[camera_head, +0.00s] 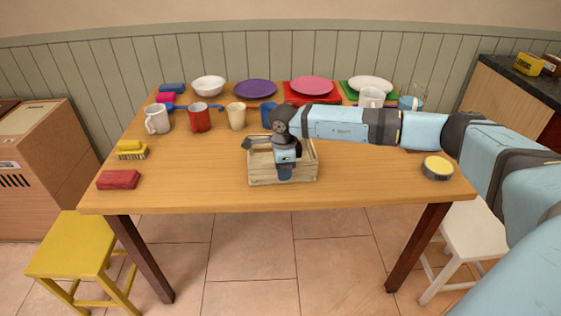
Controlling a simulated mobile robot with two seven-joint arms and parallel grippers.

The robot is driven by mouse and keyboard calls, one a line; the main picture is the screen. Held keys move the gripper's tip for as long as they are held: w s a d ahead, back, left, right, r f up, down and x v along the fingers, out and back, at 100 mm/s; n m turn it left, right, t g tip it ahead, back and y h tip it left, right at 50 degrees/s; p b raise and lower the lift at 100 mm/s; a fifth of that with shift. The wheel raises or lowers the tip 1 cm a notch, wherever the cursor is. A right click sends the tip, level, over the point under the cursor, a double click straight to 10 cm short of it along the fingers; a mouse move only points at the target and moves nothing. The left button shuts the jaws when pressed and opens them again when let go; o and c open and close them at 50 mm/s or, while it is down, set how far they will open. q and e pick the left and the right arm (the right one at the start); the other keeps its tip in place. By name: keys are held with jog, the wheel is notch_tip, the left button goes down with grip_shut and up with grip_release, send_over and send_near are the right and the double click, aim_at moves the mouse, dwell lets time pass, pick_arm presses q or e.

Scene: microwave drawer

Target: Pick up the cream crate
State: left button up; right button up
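The cream crate (263,175) is a small open box with slatted sides near the front middle of the table. My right gripper (285,174) points down at the crate, and its lower end overlaps the front wall. The gripper hides the middle of the crate, and I cannot tell whether its fingers touch or straddle the wall. The fingers are too small and dark to show their opening. The crate appears to stand level on the table. My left gripper is not in view.
The wooden table (220,190) has mugs behind the crate, including a red mug (199,117) and a cream mug (236,116). Plates line the back. A red block (119,180) lies left, a yellow tin (437,167) right. The tabletop beside the crate is clear.

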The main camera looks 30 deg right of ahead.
grip_shut()
jog(key=shift+r, duration=0.1)
